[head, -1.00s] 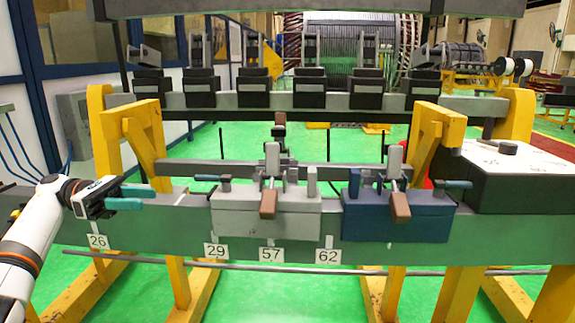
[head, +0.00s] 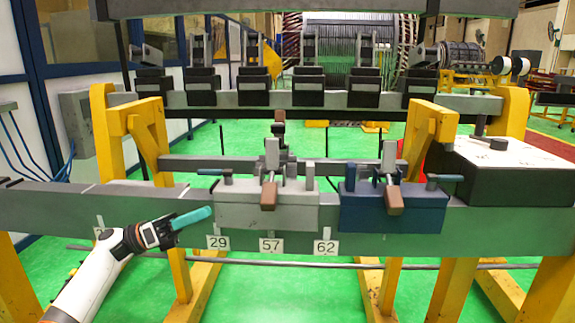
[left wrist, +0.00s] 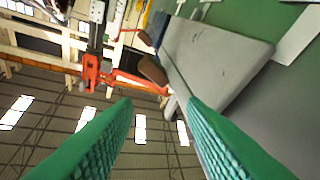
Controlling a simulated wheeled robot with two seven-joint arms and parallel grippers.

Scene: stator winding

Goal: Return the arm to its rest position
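My left arm comes in from the lower left of the head view. My left gripper (head: 208,214) is in front of the green-grey beam (head: 70,208), pointing right towards the grey clamp block (head: 238,210). In the head view its teal fingers overlap. In the left wrist view the two fingers (left wrist: 160,104) are wide apart with nothing between them. That view also shows a grey block (left wrist: 215,60) and a brown handle (left wrist: 153,70) beyond the fingers. My right gripper is not in view.
A blue clamp block (head: 400,212) stands right of the grey one. Number tags 29 (head: 218,242), 57 (head: 270,245) and 62 (head: 325,247) hang below. A black box with a white top (head: 510,165) is at the right. Green floor is open below the beam.

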